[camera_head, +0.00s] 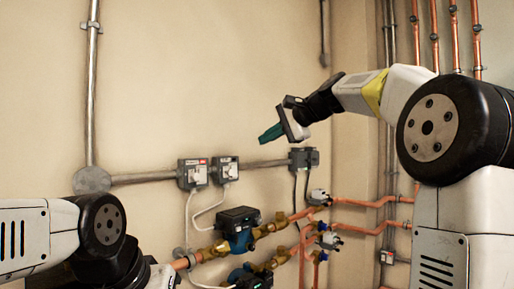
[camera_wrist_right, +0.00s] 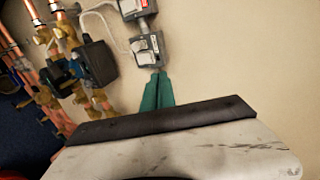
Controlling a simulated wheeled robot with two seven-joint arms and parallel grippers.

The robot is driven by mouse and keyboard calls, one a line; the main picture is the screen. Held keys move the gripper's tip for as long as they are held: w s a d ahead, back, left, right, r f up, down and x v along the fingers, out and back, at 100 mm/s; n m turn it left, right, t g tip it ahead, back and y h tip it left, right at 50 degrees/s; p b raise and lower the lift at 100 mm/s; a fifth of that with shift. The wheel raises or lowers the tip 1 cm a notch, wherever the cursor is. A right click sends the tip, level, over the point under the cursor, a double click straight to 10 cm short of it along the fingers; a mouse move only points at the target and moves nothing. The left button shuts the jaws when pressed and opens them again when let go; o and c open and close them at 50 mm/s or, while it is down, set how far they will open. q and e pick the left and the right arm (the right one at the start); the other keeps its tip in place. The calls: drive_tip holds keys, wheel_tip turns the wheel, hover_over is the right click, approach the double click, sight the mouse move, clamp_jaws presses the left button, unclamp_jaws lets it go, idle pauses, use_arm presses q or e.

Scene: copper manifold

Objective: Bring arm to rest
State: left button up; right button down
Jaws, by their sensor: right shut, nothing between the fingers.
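My right arm reaches in from the right in the head view, raised and bent, with its wrist held out in front of the wall. My right gripper (camera_head: 268,134) has green fingers that point left and slightly down. They are shut with nothing between them. In the right wrist view the two green fingers (camera_wrist_right: 158,92) lie side by side, with the wall and grey switch boxes behind them. My left arm shows at the lower left of the head view, bent low.
Two grey switch boxes (camera_head: 208,172) sit on a horizontal conduit (camera_head: 145,179), with another box (camera_head: 304,158) further right. Copper pipes with brass valves and a dark-topped pump (camera_head: 239,225) run below. Vertical copper pipes (camera_head: 455,35) stand at the right. The upper middle wall is bare.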

drive_tip(key=shift+s+d+r, duration=0.2)
drive_tip(key=shift+s, duration=0.05)
idle(0.3)
drive_tip(key=s+d+f+n+g+h, duration=0.1)
drive_tip(key=s+d+f+n+h, duration=0.1)
drive_tip(key=s+f, duration=0.8)
drive_tip(key=s+d+f+n+g+h, duration=0.1)
drive_tip(key=s+d+f+n+h, duration=0.1)
drive_tip(key=s+f, duration=0.8)
drive_tip(key=s+d+f+n+g+h, duration=0.1)
drive_tip(key=s+d+f+n+h, duration=0.2)
drive_tip(key=s+f, duration=0.7)
drive_tip(key=d+f+n, duration=0.1)
drive_tip(key=n, duration=0.1)
drive_tip(key=shift+s+d+f+n, duration=0.15)
drive_tip(key=shift+s+f+n, duration=0.15)
drive_tip(key=shift+s+f, duration=0.05)
